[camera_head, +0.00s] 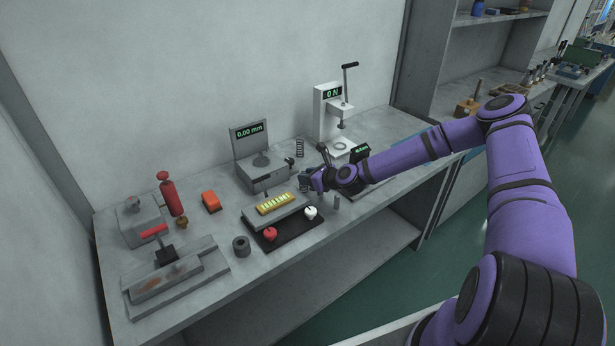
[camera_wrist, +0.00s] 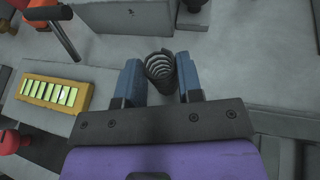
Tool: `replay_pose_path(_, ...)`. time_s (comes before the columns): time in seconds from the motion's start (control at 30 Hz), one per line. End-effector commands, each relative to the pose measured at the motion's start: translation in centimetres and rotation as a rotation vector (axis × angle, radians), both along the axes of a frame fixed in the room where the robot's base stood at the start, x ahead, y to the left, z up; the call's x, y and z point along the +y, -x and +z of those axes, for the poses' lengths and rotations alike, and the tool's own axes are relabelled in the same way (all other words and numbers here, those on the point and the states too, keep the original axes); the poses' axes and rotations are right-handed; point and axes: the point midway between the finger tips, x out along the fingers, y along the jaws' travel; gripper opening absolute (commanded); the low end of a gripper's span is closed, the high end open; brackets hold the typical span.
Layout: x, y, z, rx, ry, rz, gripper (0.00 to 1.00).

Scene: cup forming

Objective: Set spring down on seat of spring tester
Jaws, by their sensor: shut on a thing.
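In the wrist view the spring (camera_wrist: 160,70), a dark wire coil, sits between the two blue fingers of my gripper (camera_wrist: 160,85), which is shut on it. In the head view my gripper (camera_head: 305,179) is above the bench, in front of and to the left of the spring tester (camera_head: 331,113). The tester is a white frame with a black lever and a display reading 0 N. Its round seat (camera_head: 341,148) is bare, below the pressing head. A dark coil (camera_head: 300,147) shows just behind my gripper; I cannot tell whether it is the same spring.
A grey gauge reading 0.00 mm (camera_head: 249,131) stands left of the tester. A yellow block with green strips (camera_head: 274,204) lies in front of it, near a dark tray (camera_head: 290,233) with red and white pieces. A small grey cylinder (camera_head: 336,202) stands near my gripper.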

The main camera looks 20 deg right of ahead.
Motion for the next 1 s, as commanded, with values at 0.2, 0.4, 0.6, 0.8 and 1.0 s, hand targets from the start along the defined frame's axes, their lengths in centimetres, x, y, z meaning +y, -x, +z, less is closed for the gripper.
replay_pose_path(0.2,0.0,0.0,-0.1,0.000,0.000,0.000,0.59)
replay_pose_path(0.4,0.0,0.0,-0.1,0.000,0.000,0.000,0.59)
replay_pose_path(0.6,-0.4,0.5,0.4,0.001,-0.001,-0.002,0.59)
replay_pose_path(0.8,-2.2,3.3,1.7,0.001,-0.001,-0.002,0.59)
replay_pose_path(1.0,-4.2,6.3,3.2,0.001,-0.002,-0.002,0.59)
